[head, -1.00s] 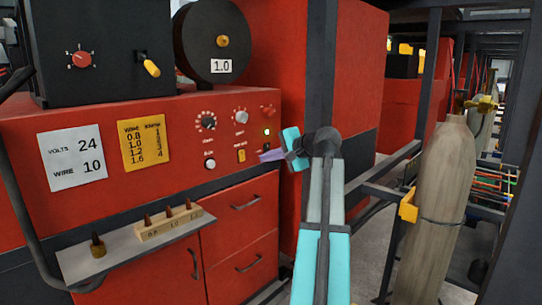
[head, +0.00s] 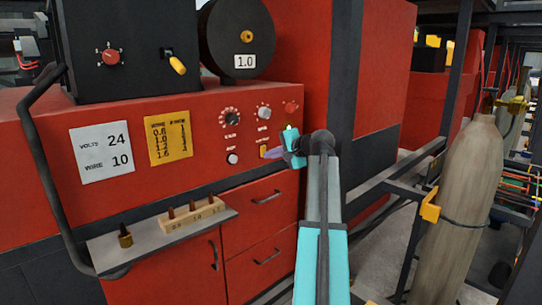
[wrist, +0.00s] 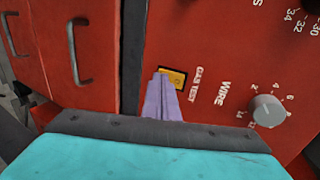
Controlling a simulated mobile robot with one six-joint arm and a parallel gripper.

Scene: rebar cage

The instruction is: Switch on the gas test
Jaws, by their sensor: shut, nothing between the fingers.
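The gas test switch (wrist: 178,75) is a small yellow rocker on the red machine's front panel. The words GAS TEST stand beside it in the wrist view. In the head view the switch (head: 263,152) shows just left of my fingertips. My gripper (wrist: 163,76) has purple fingers that are shut and empty. The tips (head: 270,154) point at the switch and cover part of it in the wrist view. I cannot tell whether they touch it. The switch's on or off position is not clear.
The wire knob (wrist: 266,110) and other dials (head: 231,119) sit near the switch. A shelf (head: 110,250) with several nozzles juts out below left. Drawer handles (head: 267,197) stick out below. A dark post (head: 345,80) and a gas cylinder (head: 460,210) stand to the right.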

